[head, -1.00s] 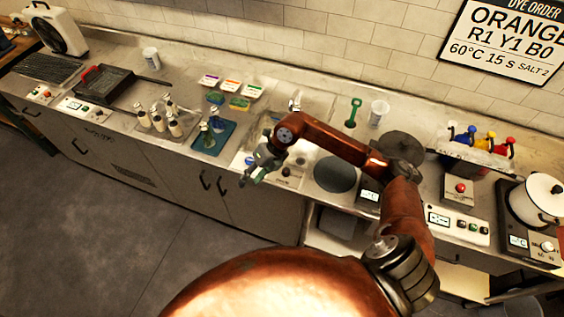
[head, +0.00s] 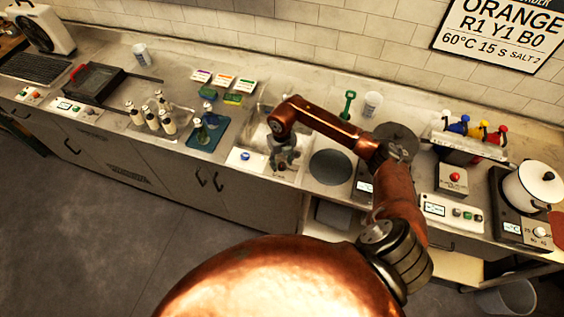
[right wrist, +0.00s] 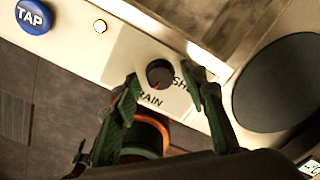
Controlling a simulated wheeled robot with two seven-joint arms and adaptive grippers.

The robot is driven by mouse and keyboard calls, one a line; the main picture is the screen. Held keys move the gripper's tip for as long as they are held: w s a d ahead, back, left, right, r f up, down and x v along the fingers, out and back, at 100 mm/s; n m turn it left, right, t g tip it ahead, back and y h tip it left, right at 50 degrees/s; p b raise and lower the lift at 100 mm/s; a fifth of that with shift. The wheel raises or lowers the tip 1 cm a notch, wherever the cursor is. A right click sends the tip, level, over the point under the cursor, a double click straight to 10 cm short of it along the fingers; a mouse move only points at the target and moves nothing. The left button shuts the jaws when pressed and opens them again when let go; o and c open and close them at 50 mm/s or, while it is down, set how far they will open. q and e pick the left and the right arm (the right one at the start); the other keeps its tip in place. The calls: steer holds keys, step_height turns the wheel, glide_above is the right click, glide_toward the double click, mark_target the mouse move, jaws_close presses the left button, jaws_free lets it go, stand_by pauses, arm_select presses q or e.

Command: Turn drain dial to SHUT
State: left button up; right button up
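The drain dial (right wrist: 160,73) is a small round black knob with a red mark near its lower edge, on a pale panel. Partly covered lettering beside it reads as DRAIN below and SHUT to the right. My right gripper (right wrist: 160,77) is open, with one dark green finger on each side of the dial in the right wrist view. I cannot tell whether either finger touches it. In the head view my right gripper (head: 286,158) points down over the front panel by the sink and hides the dial. My left gripper is not in view.
The sink (head: 254,131) lies behind the panel. A dark round plate (head: 330,167) is just to the right. A blue tray (head: 207,135) with bottles stands left.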

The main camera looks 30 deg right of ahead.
jaws_close()
stand_by(0.6)
